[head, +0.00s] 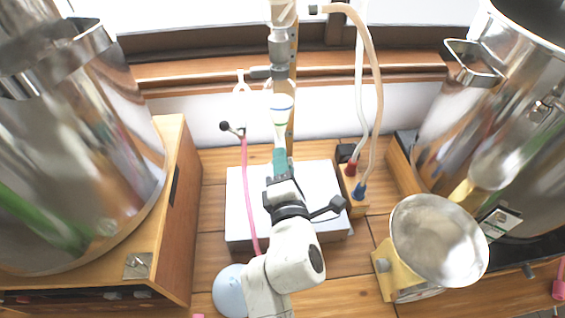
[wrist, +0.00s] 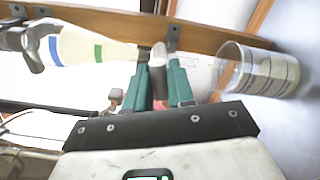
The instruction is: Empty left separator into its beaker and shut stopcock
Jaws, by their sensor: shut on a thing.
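The left separator (head: 282,112) is a pale glass funnel clamped to an upright post in the head view. In the wrist view the separator (wrist: 90,45) lies sideways, with blue and green bands and pale contents. My gripper (wrist: 160,75) has green fingers shut on a grey piece at the separator's narrow end, which looks like the stopcock handle (wrist: 158,57). In the head view my gripper (head: 281,163) is just below the separator. The clear beaker (wrist: 262,70) with dark ring marks is past the outlet in the wrist view; its liquid level is unclear. My gripper hides it in the head view.
Large shiny metal vessels stand at left (head: 75,150) and right (head: 480,110). A white box (head: 238,205) lies under my arm. A pink hose (head: 248,190) runs left of my arm, and pale hoses (head: 373,70) hang at right. A metal bowl (head: 435,240) stands at front right.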

